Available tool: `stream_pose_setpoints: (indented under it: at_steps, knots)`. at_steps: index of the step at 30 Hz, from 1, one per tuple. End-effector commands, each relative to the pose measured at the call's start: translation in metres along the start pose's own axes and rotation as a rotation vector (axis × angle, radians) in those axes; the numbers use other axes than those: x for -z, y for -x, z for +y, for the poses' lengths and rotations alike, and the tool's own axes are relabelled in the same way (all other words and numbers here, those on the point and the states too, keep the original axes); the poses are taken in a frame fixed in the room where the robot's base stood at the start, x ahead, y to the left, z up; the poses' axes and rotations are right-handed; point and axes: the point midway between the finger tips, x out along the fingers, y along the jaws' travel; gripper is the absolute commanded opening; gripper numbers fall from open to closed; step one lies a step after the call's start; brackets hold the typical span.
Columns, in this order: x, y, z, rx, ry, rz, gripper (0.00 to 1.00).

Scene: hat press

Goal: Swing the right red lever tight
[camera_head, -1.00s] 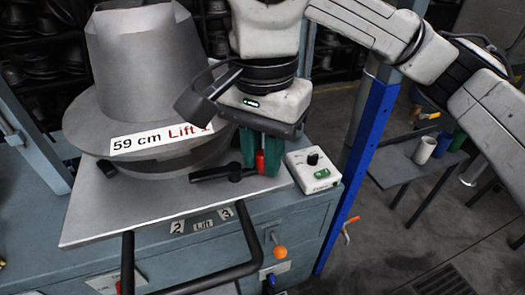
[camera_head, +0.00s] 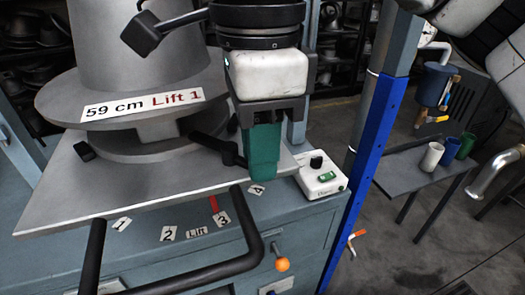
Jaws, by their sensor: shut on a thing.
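My gripper (camera_head: 262,165) hangs at the right front corner of the grey plate (camera_head: 110,205), its green fingers pointing down and close together. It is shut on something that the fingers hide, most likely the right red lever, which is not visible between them. A short red piece (camera_head: 213,204) shows just below the plate's front edge, above label 3; I cannot tell whether it belongs to a lever. A black lever (camera_head: 215,145) lies on the plate just left of the fingers. The grey hat form (camera_head: 130,100), marked "59 cm Lift 1", stands on the plate.
A white control box (camera_head: 322,180) with a black knob sits right of the gripper. A blue post (camera_head: 372,160) rises beyond it. A black bent handle bar (camera_head: 255,245) juts out in front. A side table (camera_head: 405,175) with several cups stands at the right.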

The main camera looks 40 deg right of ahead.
Motion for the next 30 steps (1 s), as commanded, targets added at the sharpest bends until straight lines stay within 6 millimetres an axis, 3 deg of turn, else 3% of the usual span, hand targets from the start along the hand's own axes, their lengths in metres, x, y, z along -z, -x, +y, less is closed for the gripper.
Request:
stream_pose_setpoints:
  at_steps: [12,28,29,30]
  knots:
    - [-0.0059,0.0003,0.0047,0.0,-0.183,-0.001,0.0]
    - [-0.0069,0.0011,0.0052,-0.001,-0.206,-0.003,0.0]
    - [-0.0069,0.0011,0.0052,-0.001,-0.206,-0.003,0.23]
    - [-0.0069,0.0011,0.0052,-0.001,-0.206,-0.002,0.26]
